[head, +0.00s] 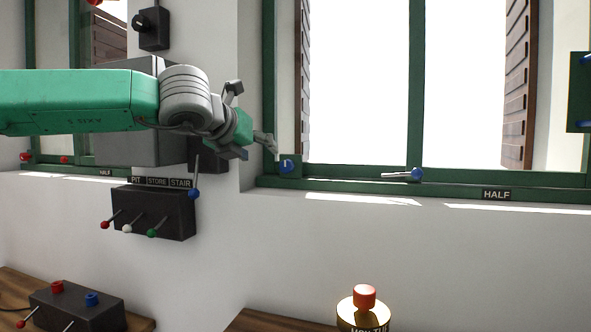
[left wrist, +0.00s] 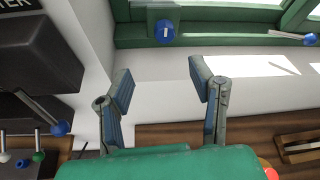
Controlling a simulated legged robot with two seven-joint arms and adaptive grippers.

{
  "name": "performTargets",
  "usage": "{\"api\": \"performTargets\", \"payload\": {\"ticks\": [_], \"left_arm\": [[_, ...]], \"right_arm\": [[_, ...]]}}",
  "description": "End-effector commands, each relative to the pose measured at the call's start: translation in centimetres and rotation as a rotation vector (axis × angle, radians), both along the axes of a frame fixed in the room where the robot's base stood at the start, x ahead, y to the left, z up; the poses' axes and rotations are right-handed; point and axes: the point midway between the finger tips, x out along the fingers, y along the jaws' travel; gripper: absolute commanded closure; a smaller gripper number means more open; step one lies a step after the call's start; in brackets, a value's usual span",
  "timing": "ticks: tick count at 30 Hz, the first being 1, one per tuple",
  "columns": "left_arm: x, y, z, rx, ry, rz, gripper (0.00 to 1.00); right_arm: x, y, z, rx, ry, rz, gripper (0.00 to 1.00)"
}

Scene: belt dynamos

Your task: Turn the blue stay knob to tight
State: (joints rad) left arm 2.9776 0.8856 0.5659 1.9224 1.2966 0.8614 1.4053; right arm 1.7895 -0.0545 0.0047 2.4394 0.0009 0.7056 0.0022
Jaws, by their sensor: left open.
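The blue stay knob (head: 288,167) sits on a green block at the lower left corner of the right-hand window frame. It carries a small white mark. It also shows at the top of the left wrist view (left wrist: 165,31), beyond the fingers. My left gripper (head: 257,146) is just left of the knob in the head view. In the left wrist view my left gripper (left wrist: 160,84) is open, with nothing between its fingers, and the knob lies apart from the fingertips. My right gripper is in neither view.
A blue-tipped stay lever (head: 415,174) lies along the window sill, left of the HALF label (head: 497,195). A dark switch box (head: 152,212) with several levers hangs on the wall below my left arm. A brass cylinder with a red cap (head: 364,297) stands below the window.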

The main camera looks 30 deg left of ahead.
Motion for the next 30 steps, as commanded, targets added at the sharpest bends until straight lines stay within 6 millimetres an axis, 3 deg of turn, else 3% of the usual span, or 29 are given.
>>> {"api": "performTargets", "payload": {"ticks": [5, 21, 30], "left_arm": [[1.2, -0.4, -0.3, 0.005, 0.001, -0.001, 0.51], [10.9, 1.6, -4.6, 0.000, 0.004, 0.000, 0.51], [12.9, 1.6, -5.2, 0.003, 0.001, -0.001, 0.51]], "right_arm": [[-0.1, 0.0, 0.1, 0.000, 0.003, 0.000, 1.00], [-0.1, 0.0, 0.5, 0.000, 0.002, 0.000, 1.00], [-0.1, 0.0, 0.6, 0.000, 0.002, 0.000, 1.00]]}}
